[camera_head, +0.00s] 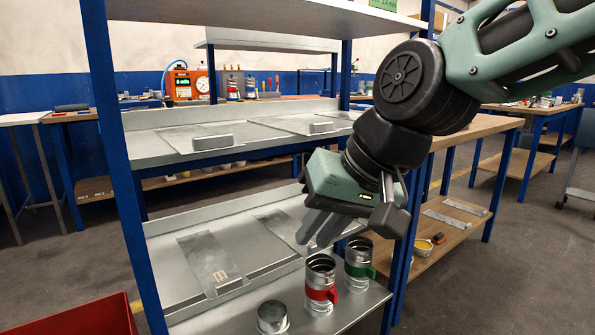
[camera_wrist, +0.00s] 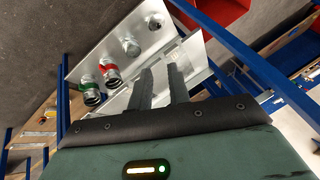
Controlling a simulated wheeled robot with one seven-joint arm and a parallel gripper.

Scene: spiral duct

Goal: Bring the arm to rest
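My arm reaches in from the upper right of the head view and bends down in front of a metal shelf rack. My gripper (camera_head: 321,230) points down and left above the lower shelf (camera_head: 170,255). Its two dark fingers also show in the wrist view (camera_wrist: 159,78), with a narrow gap between them and nothing held. The fingers look clear of the shelf and of the duct pieces near them.
A duct with a red clamp (camera_head: 320,287), one with a green clamp (camera_head: 359,266) and a short metal ring (camera_head: 272,319) stand at the lower shelf's front. A blue rack post (camera_head: 120,150) and a red bin (camera_head: 85,318) are left. Open floor (camera_head: 500,270) lies right.

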